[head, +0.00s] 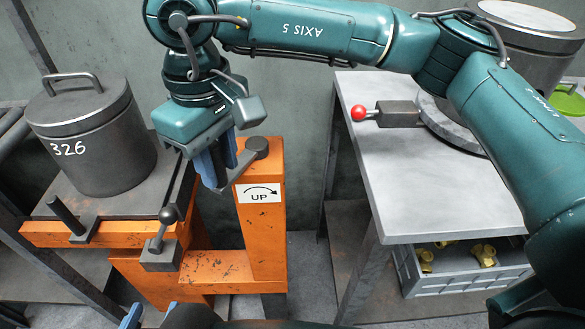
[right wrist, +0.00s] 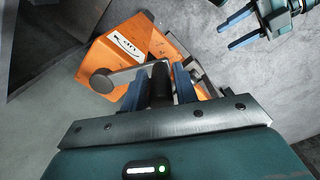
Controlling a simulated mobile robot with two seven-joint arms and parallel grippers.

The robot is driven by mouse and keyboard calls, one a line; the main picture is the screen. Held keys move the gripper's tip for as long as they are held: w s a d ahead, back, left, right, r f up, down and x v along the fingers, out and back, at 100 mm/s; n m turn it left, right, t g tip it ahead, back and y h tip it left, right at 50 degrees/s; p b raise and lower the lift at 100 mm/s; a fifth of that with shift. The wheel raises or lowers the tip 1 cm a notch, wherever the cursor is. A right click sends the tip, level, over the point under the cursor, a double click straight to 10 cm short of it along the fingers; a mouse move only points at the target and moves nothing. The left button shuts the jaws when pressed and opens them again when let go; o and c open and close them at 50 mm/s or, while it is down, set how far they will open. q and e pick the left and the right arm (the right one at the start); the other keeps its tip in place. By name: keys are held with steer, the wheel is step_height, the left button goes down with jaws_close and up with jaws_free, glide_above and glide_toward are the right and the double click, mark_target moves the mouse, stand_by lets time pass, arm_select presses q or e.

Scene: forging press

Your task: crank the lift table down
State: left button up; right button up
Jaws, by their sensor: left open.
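The lift table (head: 75,234) is orange with a dark top and stands at the left in the head view. Its orange crank post (head: 262,226) carries a white label (head: 258,192) reading UP with a curved arrow. The crank (head: 257,148) sits on top of the post, and its arm points toward my right gripper (head: 219,172). In the right wrist view the dark crank handle (right wrist: 160,82) stands between the blue fingers of my right gripper (right wrist: 160,88), which look closed on it. My left gripper (head: 151,311) is open and empty at the bottom edge; it also shows in the right wrist view (right wrist: 229,35).
A grey lidded pot (head: 82,140) marked 326 stands on the lift table. A ball-ended lever (head: 165,230) is at its front corner. At right is a grey table (head: 395,190) with a red-knobbed part (head: 380,113), a large pot (head: 525,45) and a crate (head: 465,275) below.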

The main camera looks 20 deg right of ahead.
steer(key=shift+o, duration=1.4)
steer(key=shift+r, duration=0.15)
steer(key=shift+r+p, duration=2.45)
steer(key=shift+r, duration=1.55)
steer(key=shift+f, duration=0.1)
